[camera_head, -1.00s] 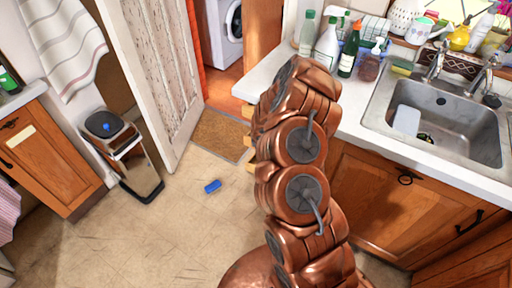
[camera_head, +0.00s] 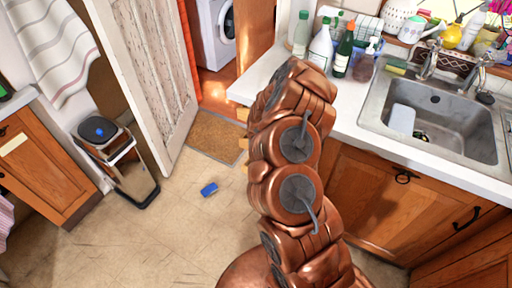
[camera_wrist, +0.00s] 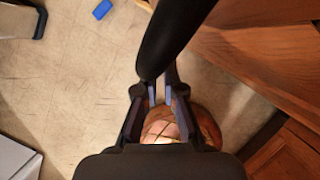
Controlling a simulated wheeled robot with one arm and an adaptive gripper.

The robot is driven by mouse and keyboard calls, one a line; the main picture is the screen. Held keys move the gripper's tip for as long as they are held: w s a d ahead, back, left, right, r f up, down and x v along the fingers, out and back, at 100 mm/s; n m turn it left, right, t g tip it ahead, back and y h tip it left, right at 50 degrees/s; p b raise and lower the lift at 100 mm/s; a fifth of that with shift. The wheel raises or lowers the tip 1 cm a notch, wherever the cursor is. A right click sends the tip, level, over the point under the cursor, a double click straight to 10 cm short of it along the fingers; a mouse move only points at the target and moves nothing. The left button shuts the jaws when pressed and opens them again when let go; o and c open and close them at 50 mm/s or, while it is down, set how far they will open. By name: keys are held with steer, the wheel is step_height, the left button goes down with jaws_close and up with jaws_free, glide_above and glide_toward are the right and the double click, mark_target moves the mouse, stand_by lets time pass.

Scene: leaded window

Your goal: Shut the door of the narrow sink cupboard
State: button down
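The wooden sink cupboard fronts (camera_head: 375,205) stand below the counter, right of my arm, in the head view. One has a dark ring handle (camera_head: 403,177), another a dark bar handle (camera_head: 467,218). I cannot make out which is the narrow door; my copper arm covers the counter's left end, where only slivers of wood show. In the wrist view, wooden panels (camera_wrist: 262,60) fill the upper right, and their open or shut state is unclear. My gripper (camera_wrist: 160,92) has its fingers a small gap apart with nothing held, left of these panels. It is hidden in the head view.
A blue object (camera_head: 209,189) lies on the floor left of my arm. A bin (camera_head: 118,160) stands by the worn white door (camera_head: 155,80). A brown mat (camera_head: 217,137) lies in the doorway. Bottles stand on the counter (camera_head: 262,72). The tiled floor at left is mostly clear.

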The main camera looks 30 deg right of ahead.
steer(key=s+a+r+b, duration=0.3)
steer(key=s+r+b, duration=0.2)
steer(key=r, duration=0.4)
steer(key=shift+s+a+b, duration=0.4)
steer(key=shift+s, duration=0.45)
steer(key=shift+r, duration=0.1)
steer(key=shift+w, duration=0.1)
